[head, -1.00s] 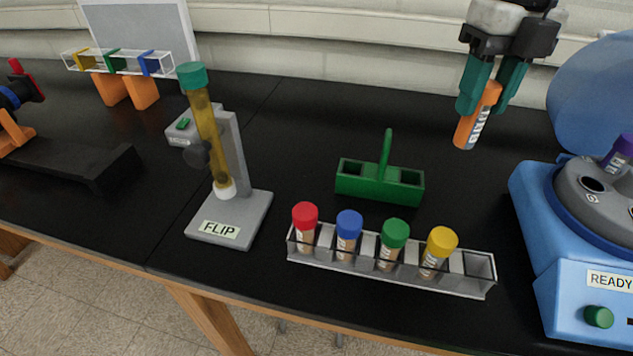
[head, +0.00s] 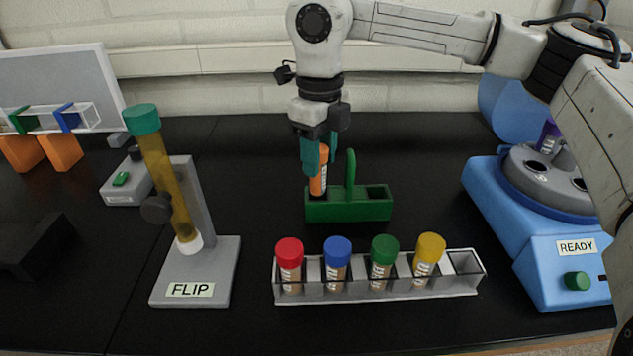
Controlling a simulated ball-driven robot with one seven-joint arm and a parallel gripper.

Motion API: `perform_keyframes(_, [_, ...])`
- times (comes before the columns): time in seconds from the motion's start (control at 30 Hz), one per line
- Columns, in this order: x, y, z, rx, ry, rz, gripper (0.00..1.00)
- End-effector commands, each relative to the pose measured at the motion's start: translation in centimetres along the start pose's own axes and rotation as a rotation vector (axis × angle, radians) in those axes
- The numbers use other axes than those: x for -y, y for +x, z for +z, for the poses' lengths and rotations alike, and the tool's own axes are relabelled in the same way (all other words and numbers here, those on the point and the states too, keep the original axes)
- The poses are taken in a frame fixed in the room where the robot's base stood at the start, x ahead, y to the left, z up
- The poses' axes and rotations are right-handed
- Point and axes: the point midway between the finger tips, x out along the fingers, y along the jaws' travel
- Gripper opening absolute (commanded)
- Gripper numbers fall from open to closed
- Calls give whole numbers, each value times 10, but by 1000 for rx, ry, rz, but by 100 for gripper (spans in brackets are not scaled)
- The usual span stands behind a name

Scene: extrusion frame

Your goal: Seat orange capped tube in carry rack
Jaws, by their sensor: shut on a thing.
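My gripper (head: 316,158) is shut on the orange capped tube (head: 317,183), with its teal fingers around the upper part. The tube is nearly upright at the left opening of the green carry rack (head: 350,211). Its lower end meets the rack's top edge in the picture; whether it is inside the opening or just behind the rim I cannot tell. The rack's upright handle stands just right of the tube, and the right opening is empty.
In front is a clear rack (head: 390,294) with red, blue, green and yellow capped tubes and an empty right slot. A FLIP stand (head: 205,270) with a tall amber tube is left. A blue centrifuge (head: 545,275) marked READY is right.

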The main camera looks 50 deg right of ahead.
Motion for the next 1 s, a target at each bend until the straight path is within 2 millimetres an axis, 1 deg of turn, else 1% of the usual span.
perform_keyframes(0.03, [0,5,0,-1,0,1,10])
perform_keyframes(0.23, [0,19,0,-1,1,1,9])
perform_keyframes(0.43, [0,45,0,-1,0,2,9])
perform_keyframes(0.7, [0,48,0,0,1,-1,9])
perform_keyframes(0.83, [0,52,0,0,1,-1,9])
perform_keyframes(0.87, [0,51,0,0,1,-1,40])
perform_keyframes(1.0, [0,50,0,0,1,-1,53])
